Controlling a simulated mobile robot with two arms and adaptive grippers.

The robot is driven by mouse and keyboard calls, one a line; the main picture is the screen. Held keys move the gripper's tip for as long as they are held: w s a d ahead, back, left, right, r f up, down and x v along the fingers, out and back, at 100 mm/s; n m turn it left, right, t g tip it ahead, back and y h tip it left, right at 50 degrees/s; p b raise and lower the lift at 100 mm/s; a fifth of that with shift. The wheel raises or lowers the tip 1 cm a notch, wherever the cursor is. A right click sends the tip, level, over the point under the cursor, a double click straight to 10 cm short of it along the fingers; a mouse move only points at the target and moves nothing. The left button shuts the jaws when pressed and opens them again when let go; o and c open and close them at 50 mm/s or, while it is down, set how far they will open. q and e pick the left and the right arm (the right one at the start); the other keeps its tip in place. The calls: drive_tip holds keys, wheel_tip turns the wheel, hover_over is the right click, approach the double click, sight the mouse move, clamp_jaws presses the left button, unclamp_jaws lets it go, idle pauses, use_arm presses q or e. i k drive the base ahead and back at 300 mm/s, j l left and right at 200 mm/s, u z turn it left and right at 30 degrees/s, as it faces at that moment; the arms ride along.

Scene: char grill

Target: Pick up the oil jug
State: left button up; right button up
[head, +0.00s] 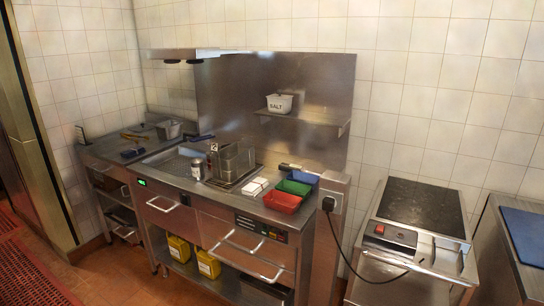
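Two yellow jugs stand on the low shelf under the steel fryer counter. The left yellow jug (179,249) is under the control drawer, and the right yellow jug (208,264) is a little nearer, below the middle drawer. Both look upright, and their upper parts are close under the drawers. I cannot tell from any label which one is the oil jug. Neither of my grippers shows in the head view.
The fryer counter (165,205) carries baskets (232,163), a red tray (283,202), green and blue trays. A griddle unit (420,207) with a hanging cable stands at right. Tiled floor (115,275) lies clear at front left.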

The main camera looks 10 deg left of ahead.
sight(179, 249)
drive_tip(key=i+j+u, duration=0.15)
drive_tip(key=i+u, duration=0.25)
drive_tip(key=i+j+u, duration=0.1)
drive_tip(key=i+u, duration=0.3)
drive_tip(key=i+l+u, duration=0.1)
drive_tip(key=i+u, duration=0.3)
drive_tip(key=i+j+z, duration=0.4)
drive_tip(key=i+j, duration=0.2)
drive_tip(key=i+j+z, duration=0.4)
drive_tip(key=j, duration=0.3)
drive_tip(key=i+j+z, duration=0.2)
drive_tip(key=j, duration=0.25)
drive_tip(key=i+j+z, duration=0.2)
drive_tip(key=j, duration=0.25)
